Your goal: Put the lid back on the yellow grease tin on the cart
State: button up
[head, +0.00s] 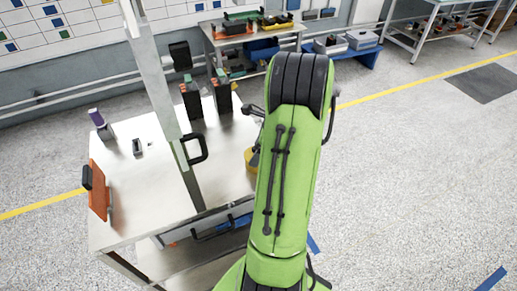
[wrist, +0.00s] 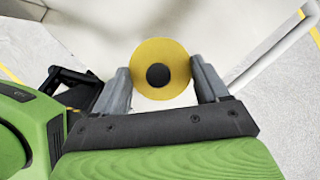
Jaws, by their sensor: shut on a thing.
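In the wrist view, my gripper (wrist: 160,68) has its two grey fingers on opposite sides of a round yellow lid (wrist: 160,52) with a dark round centre. The fingers are shut on its edge. I cannot tell whether the tin is directly beneath it, since the disc hides what lies below. In the head view, part of a yellow round thing (head: 249,158) shows at the right edge of the cart (head: 140,205), mostly hidden behind my green arm. I cannot tell if this is the tin, the lid or both. My gripper is hidden there.
A grey post with a black handle (head: 195,149) rises by the cart's middle. An orange panel (head: 98,190) stands at its left edge, with a purple-topped bottle (head: 100,124) behind. Black-and-orange devices (head: 191,100) stand at the back. The floor right of my arm is open.

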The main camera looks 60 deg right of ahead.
dwell(0.4)
jog(key=o, duration=1)
jog(key=shift+o, duration=0.2)
notch_tip(320, 180, up, 7)
jog(key=p, duration=0.7)
jog(key=shift+r+p, duration=0.15)
jog(key=shift+p, duration=0.15)
jog(key=shift+c, duration=0.8)
grip_shut()
jog(key=shift+f, duration=0.3)
